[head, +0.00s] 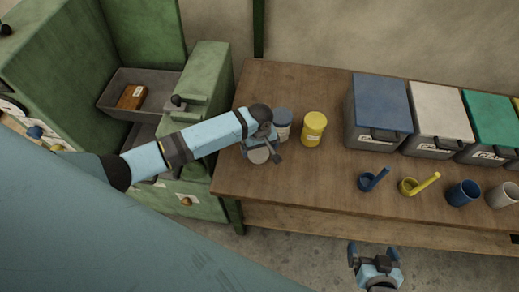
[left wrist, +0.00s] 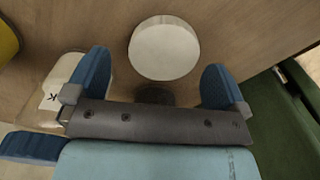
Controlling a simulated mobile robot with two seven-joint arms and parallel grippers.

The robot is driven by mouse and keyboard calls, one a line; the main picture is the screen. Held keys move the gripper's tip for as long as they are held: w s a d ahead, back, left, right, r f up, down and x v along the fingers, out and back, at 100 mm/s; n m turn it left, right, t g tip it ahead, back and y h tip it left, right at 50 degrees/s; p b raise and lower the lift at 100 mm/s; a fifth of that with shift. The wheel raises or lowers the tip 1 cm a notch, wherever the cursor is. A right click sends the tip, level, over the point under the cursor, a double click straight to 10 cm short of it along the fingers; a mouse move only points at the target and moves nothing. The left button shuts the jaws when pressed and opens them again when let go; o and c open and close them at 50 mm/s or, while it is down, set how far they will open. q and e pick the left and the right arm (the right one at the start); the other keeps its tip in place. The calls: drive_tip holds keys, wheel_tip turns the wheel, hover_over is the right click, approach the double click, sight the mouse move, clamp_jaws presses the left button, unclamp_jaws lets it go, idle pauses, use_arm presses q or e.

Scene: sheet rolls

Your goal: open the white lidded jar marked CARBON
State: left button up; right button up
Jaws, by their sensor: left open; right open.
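In the left wrist view the white lid (left wrist: 164,48) is seen from above, beyond the gap between the fingers. I cannot see the CARBON marking or the jar's body. My left gripper (head: 264,150) is open, its two blue fingers (left wrist: 158,85) spread apart with nothing held between them. My right gripper (head: 374,254) is open and empty, in front of the table's front edge.
A blue-lidded jar (head: 283,120) and a yellow-lidded jar (head: 313,128) stand close to the right of my left gripper. Lidded bins (head: 380,105), small scoops and cups stand further right. A green cabinet (head: 207,85) adjoins on the left. The table's front middle (head: 300,190) is clear.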

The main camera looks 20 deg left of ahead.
sight(260, 152)
use_arm(q)
wheel_tip(260, 152, up, 9)
drive_tip(key=s+d+f+m+t+h, duration=0.1)
drive_tip(key=s+d+f, duration=0.1)
drive_tip(key=s+d+f+m+t+h, duration=0.1)
drive_tip(key=s+f+m, duration=0.1)
drive_tip(key=shift+s+d+f, duration=0.15)
drive_tip(key=shift+s+d, duration=0.1)
drive_tip(key=shift+d, duration=0.15)
drive_tip(key=s+m+t, duration=0.1)
drive_tip(key=s+d+f+m+t+h, duration=0.1)
drive_tip(key=s, duration=0.1)
drive_tip(key=s+f+m+t, duration=0.1)
drive_tip(key=shift+s+d+h, duration=0.15)
drive_tip(key=shift+s+h, duration=0.2)
drive_tip(key=shift+h, duration=0.05)
drive_tip(key=s+m+t, duration=0.1)
drive_tip(key=s, duration=0.1)
drive_tip(key=s+a+m+t, duration=0.1)
drive_tip(key=s+t, duration=0.1)
drive_tip(key=shift+s+a+f, duration=0.1)
drive_tip(key=shift+s+f, duration=0.05)
drive_tip(key=shift+s, duration=0.1)
drive_tip(key=s+a+r+m+t, duration=0.1)
drive_tip(key=s+a+m+t, duration=0.2)
drive_tip(key=s, duration=0.2)
drive_tip(key=shift+s+r+m+y, duration=0.15)
drive_tip(key=shift+r+m+y, duration=0.15)
